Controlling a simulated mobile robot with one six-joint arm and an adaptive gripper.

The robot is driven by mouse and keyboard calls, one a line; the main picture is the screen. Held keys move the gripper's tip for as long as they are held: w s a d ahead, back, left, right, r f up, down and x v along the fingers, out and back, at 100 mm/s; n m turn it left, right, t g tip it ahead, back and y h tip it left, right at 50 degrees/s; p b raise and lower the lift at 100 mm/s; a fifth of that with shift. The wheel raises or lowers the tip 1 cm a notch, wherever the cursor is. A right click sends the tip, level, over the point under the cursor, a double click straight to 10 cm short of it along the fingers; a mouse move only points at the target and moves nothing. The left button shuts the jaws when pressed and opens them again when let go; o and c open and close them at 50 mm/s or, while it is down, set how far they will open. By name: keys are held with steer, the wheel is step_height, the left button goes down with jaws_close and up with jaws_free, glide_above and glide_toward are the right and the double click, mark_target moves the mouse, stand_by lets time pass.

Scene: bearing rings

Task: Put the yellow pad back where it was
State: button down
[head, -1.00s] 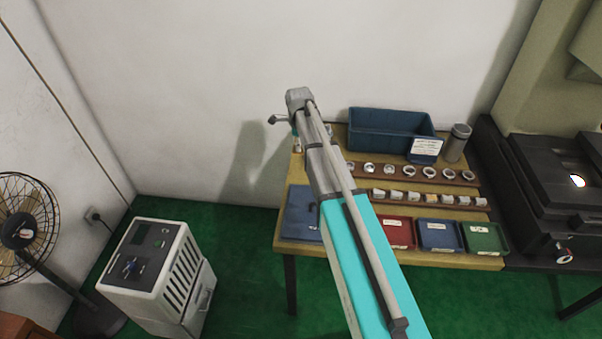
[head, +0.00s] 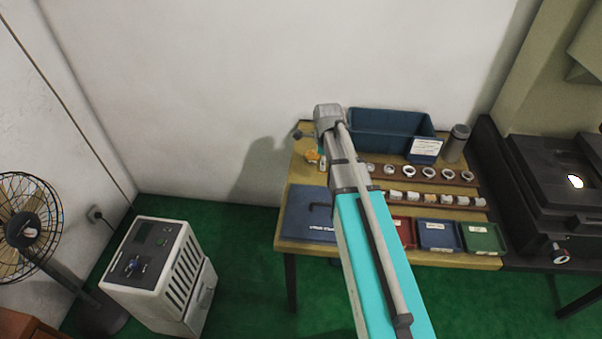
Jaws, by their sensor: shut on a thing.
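My arm reaches over the left part of the wooden table (head: 290,241). Its grey wrist end is near the table's back left. My gripper is hidden behind the arm, so its fingers and anything in them do not show. I cannot make out the yellow pad for certain. A small orange-yellow thing (head: 311,156) shows at the back left of the table, just left of the arm; I cannot tell what it is. A small whitish upright piece (head: 322,164) shows beside it, under the wrist.
A blue bin (head: 375,123) and a grey canister (head: 456,142) stand at the back. Two racks of rings (head: 430,173) cross the middle. Red, blue (head: 438,236) and green (head: 484,238) trays line the front. A blue flat thing (head: 308,212) lies front left. A black machine (head: 555,180) stands right.

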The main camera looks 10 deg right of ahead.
steer(key=shift+w, duration=0.1)
steer(key=b, duration=0.5)
glide_toward(301, 172)
steer(key=s+d+r, duration=0.2)
steer(key=s+r, duration=0.1)
steer(key=f+b, duration=0.1)
steer(key=w+f+b, duration=0.1)
steer(key=f, duration=0.1)
steer(key=w+a+f+b, duration=0.1)
steer(key=shift+a+f, duration=0.1)
steer(key=shift+f, duration=0.05)
steer(key=shift+w+a+f+b, duration=0.15)
steer(key=shift+w+f+b, duration=0.15)
steer(key=shift+b, duration=0.2)
steer(key=shift+w+a+f+b, duration=0.2)
steer(key=shift+w+f+b, duration=0.3)
steer(key=shift+f+b, duration=0.25)
steer(key=shift+s+f+b, duration=0.1)
steer(key=shift+f+b, duration=1.15)
steer(key=shift+b, duration=0.05)
steer(key=shift+f, duration=0.15)
